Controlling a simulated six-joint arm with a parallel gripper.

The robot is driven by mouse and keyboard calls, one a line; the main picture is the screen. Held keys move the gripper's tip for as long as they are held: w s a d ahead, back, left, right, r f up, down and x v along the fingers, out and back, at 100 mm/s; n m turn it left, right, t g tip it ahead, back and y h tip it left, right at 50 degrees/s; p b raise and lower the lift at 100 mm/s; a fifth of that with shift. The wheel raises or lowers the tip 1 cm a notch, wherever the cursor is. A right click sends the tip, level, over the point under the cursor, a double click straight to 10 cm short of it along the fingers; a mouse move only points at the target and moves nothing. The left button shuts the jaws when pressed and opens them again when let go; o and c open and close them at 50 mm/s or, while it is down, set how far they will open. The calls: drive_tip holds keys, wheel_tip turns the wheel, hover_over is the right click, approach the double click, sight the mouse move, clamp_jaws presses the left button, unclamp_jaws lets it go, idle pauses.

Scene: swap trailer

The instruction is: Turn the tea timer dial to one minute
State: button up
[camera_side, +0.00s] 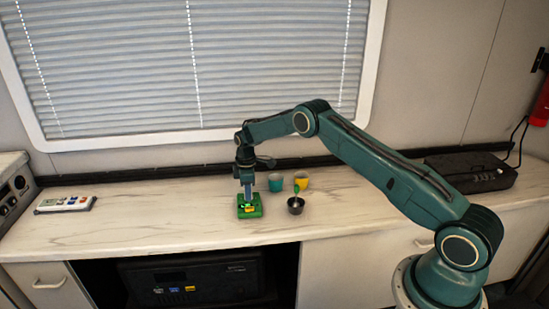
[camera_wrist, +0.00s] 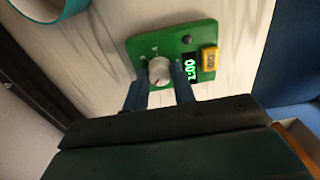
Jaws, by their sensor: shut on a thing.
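The green tea timer (camera_side: 242,213) lies on the counter beneath my gripper (camera_side: 248,199). In the wrist view the timer (camera_wrist: 152,45) shows a pale round dial (camera_wrist: 160,69) with a red mark. Its lit green display (camera_wrist: 191,67) shows digits ending in two zeros; the first digit is hard to read. A yellow button (camera_wrist: 209,59) and a dark knob sit beside the display. My gripper's two blue fingers stand on either side of the dial and are shut on it. The dial's lower edge is close to the fingers.
A teal cup (camera_side: 275,182), a yellow cup (camera_side: 302,180) and a small dark pot (camera_side: 295,206) with a green-handled item stand right of the timer. A white board (camera_side: 65,204) lies at left, a black box (camera_side: 470,172) at right. The counter's front is clear.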

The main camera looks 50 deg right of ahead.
drive_tip(key=o, duration=1)
drive_tip(key=shift+r, duration=0.1)
wheel_tip(320, 180, up, 14)
idle(0.4)
drive_tip(key=s+a+r+m+t, duration=0.15)
drive_tip(key=s+a+r, duration=0.25)
drive_tip(key=s+r, duration=0.6)
drive_tip(key=s+a+r+m+t, duration=0.1)
drive_tip(key=s+a+r+m, duration=0.35)
drive_tip(key=r, duration=0.85)
drive_tip(key=s+a+f+m+t, duration=0.1)
drive_tip(key=s+a, duration=0.1)
drive_tip(key=s, duration=1.2)
drive_tip(key=s+a+m+t, duration=0.2)
drive_tip(key=s+a, duration=0.1)
drive_tip(key=s, duration=1.2)
drive_tip(key=shift+a+f, duration=0.2)
drive_tip(key=shift+f, duration=0.15)
